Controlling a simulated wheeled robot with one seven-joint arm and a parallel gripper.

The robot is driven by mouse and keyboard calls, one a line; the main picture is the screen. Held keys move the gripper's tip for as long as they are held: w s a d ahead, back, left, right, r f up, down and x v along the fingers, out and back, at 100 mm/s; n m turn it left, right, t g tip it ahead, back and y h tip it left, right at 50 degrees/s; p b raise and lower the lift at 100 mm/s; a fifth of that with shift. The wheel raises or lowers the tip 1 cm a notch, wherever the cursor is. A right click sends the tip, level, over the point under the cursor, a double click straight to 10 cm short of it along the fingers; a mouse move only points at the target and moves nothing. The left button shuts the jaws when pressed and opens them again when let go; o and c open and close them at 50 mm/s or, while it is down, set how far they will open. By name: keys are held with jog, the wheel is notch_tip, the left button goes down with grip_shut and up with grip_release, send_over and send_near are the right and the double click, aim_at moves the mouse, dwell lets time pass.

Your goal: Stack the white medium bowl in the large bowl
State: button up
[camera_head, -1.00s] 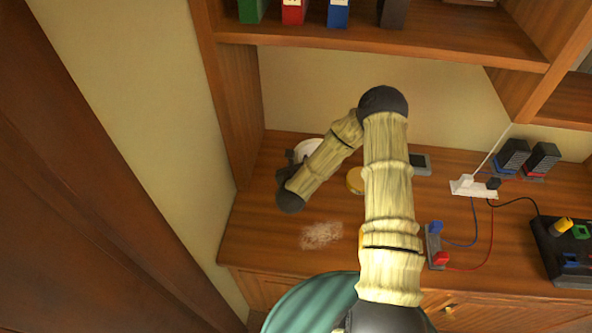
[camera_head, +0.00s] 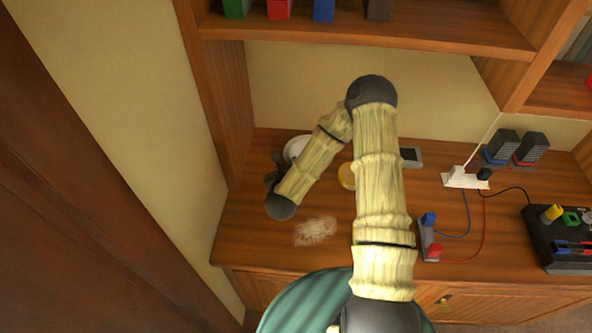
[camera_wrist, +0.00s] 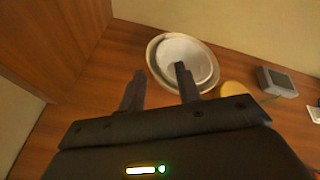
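In the wrist view a white bowl (camera_wrist: 188,52) sits inside a larger, beige-rimmed bowl (camera_wrist: 153,56) on the wooden counter. My gripper (camera_wrist: 159,70) has its two dark fingers spread apart with nothing visible between them. The right finger overlaps the white bowl in this view; the left finger is over the counter, left of the bowls. I cannot tell whether the right finger touches a bowl. In the head view the bowls show as one pale rim (camera_head: 295,146), partly hidden behind my arm, with my gripper (camera_head: 273,170) at their lower left.
A yellow round object (camera_head: 346,176) and a grey device (camera_head: 411,157) are right of the bowls. A white power strip (camera_head: 465,178) and cables lie farther right. A shelf (camera_head: 400,30) overhangs the back, and a side panel stands left. The front counter has a pale patch (camera_head: 315,231).

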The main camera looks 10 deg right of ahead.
jog(key=s+a+r+n+g+y, duration=0.3)
jog(key=r+n+y, duration=0.25)
jog(key=n, duration=1.25)
jog(key=s+d+r+n+g+h, duration=0.1)
jog(key=s+d+r+n+g, duration=0.2)
jog(key=s+r+n, duration=0.2)
jog(key=s+d+r+n+g+h, duration=0.1)
jog(key=s+d+r+n+g, duration=0.3)
jog(key=s+n, duration=0.7)
jog(key=shift+s+r, duration=0.8)
jog(key=shift+s, duration=0.35)
jog(key=shift+r+p, duration=0.35)
